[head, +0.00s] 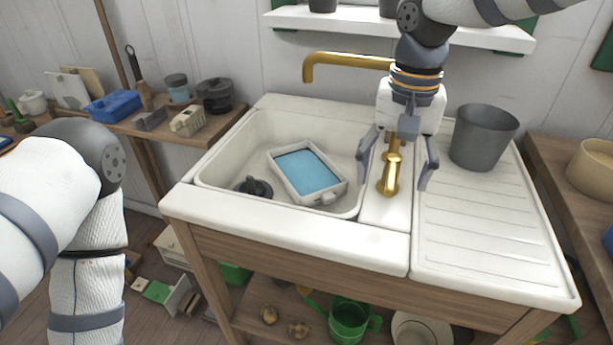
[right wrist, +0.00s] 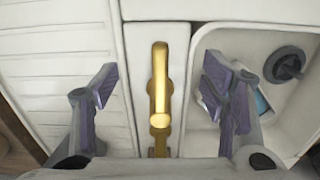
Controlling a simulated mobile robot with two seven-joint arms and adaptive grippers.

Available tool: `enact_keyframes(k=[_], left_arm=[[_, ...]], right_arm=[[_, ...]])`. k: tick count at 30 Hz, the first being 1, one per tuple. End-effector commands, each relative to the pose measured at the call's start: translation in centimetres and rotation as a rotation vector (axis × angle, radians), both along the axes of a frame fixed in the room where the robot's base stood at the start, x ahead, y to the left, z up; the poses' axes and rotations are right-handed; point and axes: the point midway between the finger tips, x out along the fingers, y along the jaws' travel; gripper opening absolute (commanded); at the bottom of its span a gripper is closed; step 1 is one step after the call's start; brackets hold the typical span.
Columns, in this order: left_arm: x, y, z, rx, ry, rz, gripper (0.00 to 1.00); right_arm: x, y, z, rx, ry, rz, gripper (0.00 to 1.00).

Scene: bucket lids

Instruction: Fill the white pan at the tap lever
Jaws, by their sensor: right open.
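The white pan (head: 334,190) lies in the sink basin, with a flat blue surface inside that looks like water. The brass tap lever (head: 391,176) stands on the white strip between basin and drainboard. My right gripper (head: 393,187) is open and points down, with one finger on each side of the lever. In the right wrist view, the lever (right wrist: 160,85) stands between the spread fingers, with gaps on both sides. The brass spout (head: 340,59) reaches left above the back of the basin. My left arm is at the left; its gripper is out of view.
A dark plug-like piece (head: 254,188) sits in the basin (head: 235,150), left of the pan. A grey bucket (head: 483,137) stands on the back of the drainboard (head: 490,220); the drainboard's front is clear. A side shelf (head: 205,138) at left holds several small items.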

Motion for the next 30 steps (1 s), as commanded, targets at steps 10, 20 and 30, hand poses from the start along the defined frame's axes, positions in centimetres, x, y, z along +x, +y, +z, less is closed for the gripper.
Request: enact_keyframes(k=[10, 20, 30], left_arm=[[0.0, 0.0, 0.0, 0.000, -0.001, 0.000, 0.41], [0.0, 0.0, 0.0, 0.000, -0.001, 0.000, 0.41], [0.0, 0.0, 0.0, 0.000, 0.000, 0.000, 0.41]], right_arm=[[0.1, 0.0, 2.2, 0.001, -0.004, 0.000, 0.67], [0.1, 0.0, 5.6, 0.000, -0.004, -0.001, 0.67], [0.0, 0.0, 7.1, 0.001, -0.001, 0.000, 0.67]])
